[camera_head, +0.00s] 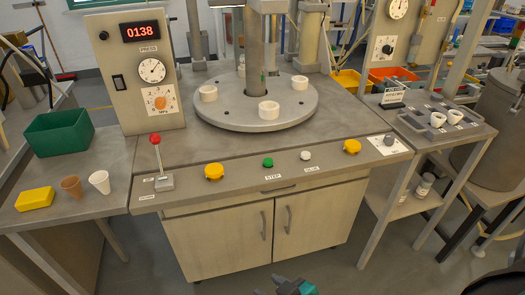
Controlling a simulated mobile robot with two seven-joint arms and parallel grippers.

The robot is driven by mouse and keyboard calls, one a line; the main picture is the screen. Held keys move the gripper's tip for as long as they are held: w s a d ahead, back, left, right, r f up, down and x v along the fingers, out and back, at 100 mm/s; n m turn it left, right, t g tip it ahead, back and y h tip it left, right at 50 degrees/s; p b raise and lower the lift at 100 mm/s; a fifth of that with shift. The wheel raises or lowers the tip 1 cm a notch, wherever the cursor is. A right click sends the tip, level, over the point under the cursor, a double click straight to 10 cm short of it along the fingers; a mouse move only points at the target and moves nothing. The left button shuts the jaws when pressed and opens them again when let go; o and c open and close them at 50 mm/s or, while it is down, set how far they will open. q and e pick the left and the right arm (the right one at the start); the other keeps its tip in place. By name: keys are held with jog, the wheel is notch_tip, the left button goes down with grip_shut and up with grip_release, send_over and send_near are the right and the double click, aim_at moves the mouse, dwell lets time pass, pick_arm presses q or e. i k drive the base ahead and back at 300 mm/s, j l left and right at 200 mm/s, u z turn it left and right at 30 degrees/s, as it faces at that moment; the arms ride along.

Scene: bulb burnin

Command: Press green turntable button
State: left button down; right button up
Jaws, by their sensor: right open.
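The small green button (268,162) sits on the sloped front panel of the press bench, left of a white button (305,156), with a "STEP" label below it. Behind it is the round grey turntable (235,117), which carries several white ring-shaped holders around a central column. My right gripper (290,287) shows only at the bottom edge, dark with a teal part, open and well below and apart from the panel. Most of it is cut off by the frame. My left gripper is out of view.
Large yellow buttons (214,172) (352,147) flank the small ones. A red-knobbed lever (155,150) stands upright at the panel's left end. A gauge box (135,75) reads 0138. A side table holds a green bin (58,135) and cups. The floor before the cabinet is clear.

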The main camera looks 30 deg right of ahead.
aim_at(268, 162)
jog(key=i+l, duration=0.1)
jog(key=l, duration=0.25)
jog(key=i+l, duration=0.1)
jog(key=l, duration=0.2)
jog(key=i+l+u, duration=0.1)
jog(key=l, duration=0.25)
jog(key=i+l, duration=0.1)
jog(key=l, duration=0.25)
